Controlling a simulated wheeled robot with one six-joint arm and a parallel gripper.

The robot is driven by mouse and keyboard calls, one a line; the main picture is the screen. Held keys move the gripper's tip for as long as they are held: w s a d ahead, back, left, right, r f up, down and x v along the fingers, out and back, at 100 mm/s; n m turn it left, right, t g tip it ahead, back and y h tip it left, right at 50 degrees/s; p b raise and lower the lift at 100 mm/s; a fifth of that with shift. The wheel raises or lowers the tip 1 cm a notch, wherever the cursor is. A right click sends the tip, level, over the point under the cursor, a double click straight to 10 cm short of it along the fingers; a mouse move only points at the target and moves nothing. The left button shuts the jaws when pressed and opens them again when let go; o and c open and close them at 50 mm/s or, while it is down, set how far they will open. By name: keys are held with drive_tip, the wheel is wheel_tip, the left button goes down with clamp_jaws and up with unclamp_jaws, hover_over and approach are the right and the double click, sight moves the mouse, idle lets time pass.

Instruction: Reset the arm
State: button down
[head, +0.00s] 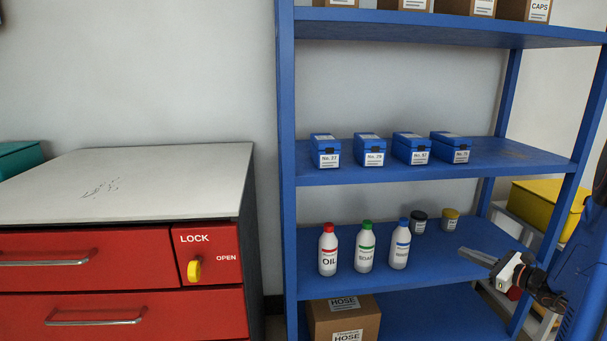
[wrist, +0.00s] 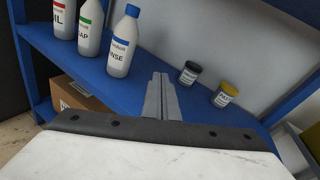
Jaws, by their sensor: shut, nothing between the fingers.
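My gripper (head: 478,256) is at the right in the head view, at the height of the blue rack's lower shelf and near its front right. Its fingers are together with nothing between them. In the wrist view the gripper (wrist: 160,80) points toward the shelf, with the rinse bottle (wrist: 123,42) to its left and two small jars to its right. No contact with any of them shows.
The blue rack (head: 285,150) holds oil (head: 328,250), soap (head: 365,247) and rinse bottles, two jars (head: 449,220) and several blue boxes (head: 325,151). A cardboard box (head: 343,318) sits below. A red cabinet (head: 90,258) stands left; a yellow box (head: 545,205) is right.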

drive_tip(key=s+a+r+n+g, duration=0.25)
drive_tip(key=s+a+n, duration=0.25)
drive_tip(key=a, duration=0.4)
drive_tip(key=s+a+r+n+g+y, duration=0.1)
drive_tip(key=s+a+r+n+g, duration=0.1)
drive_tip(key=s+a+n+g, duration=0.5)
drive_tip(key=s+a+r+n+g, duration=0.15)
drive_tip(key=s+a, duration=0.25)
drive_tip(key=a, duration=0.7)
drive_tip(key=s+d+r+n+t+h, duration=0.1)
drive_tip(key=s+r+n+h, duration=0.1)
drive_tip(key=s+n+h, duration=0.7)
drive_tip(key=s+n, duration=0.5)
drive_tip(key=s, duration=0.7)
